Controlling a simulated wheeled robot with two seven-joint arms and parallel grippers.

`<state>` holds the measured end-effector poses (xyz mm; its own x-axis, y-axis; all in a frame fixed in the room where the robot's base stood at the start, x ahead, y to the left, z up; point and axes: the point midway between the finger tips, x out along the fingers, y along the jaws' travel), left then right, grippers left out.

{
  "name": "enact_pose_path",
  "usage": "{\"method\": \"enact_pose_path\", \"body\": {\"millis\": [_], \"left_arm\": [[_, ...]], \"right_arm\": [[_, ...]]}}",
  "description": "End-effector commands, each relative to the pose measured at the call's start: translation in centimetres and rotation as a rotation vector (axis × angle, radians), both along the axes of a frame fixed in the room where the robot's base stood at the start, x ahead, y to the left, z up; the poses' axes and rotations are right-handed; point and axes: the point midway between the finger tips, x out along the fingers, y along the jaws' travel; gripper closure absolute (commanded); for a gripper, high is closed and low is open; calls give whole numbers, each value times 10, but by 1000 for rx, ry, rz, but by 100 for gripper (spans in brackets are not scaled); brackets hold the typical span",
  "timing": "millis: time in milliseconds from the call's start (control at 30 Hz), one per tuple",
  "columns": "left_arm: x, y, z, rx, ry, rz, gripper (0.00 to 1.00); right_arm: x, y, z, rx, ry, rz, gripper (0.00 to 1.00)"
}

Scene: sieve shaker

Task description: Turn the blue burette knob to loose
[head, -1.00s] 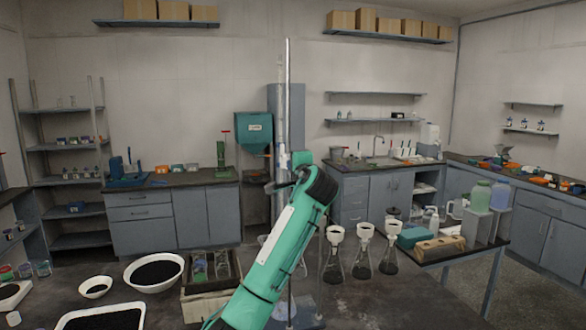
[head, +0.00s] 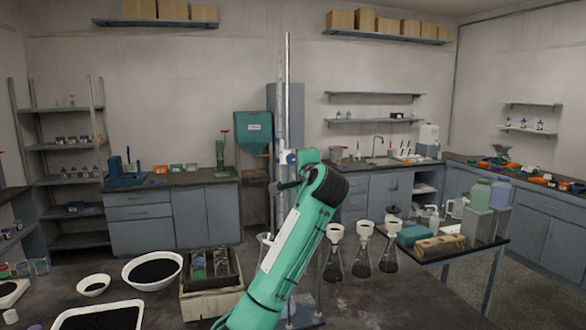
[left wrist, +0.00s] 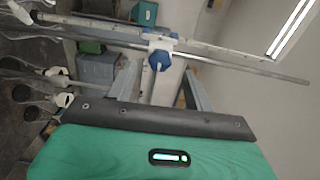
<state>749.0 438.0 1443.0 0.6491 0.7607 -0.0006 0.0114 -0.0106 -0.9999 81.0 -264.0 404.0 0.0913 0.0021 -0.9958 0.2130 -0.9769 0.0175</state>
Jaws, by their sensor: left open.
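The blue burette knob (left wrist: 159,61) sits on a white clamp or valve body (left wrist: 160,43) in the left wrist view, in front of the gap between my fingers. In the head view the blue knob (head: 291,158) shows small beside the upright burette (head: 281,110). My left gripper (left wrist: 161,84) is open, with one grey finger on each side of the knob's line and nothing between them. The fingers appear short of the knob, not touching it. In the head view my left gripper (head: 290,178) is just below the knob, partly hidden by my wrist. My right gripper is not in view.
A tall metal rod (head: 288,75) stands along the burette. Flasks with funnels (head: 334,255) stand right of my arm. A wooden box of bottles (head: 211,285) and a white bowl of dark grains (head: 153,270) are at the left.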

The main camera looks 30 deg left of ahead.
Motion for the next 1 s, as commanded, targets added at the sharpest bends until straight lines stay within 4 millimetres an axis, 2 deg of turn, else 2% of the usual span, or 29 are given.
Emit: {"method": "enact_pose_path", "body": {"millis": [33,200,400,600,1000], "left_arm": [[-8,-11,-5,-1,-4,-4,48],[-32,-39,-4,-1,-2,-3,48],[-51,-61,-3,-1,1,-2,48],[-57,-67,-1,-1,1,0,48],[-57,-67,-1,0,1,0,48]], "right_arm": [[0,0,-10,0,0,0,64],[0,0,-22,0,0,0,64],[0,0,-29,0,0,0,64],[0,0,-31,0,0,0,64],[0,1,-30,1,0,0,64]]}}
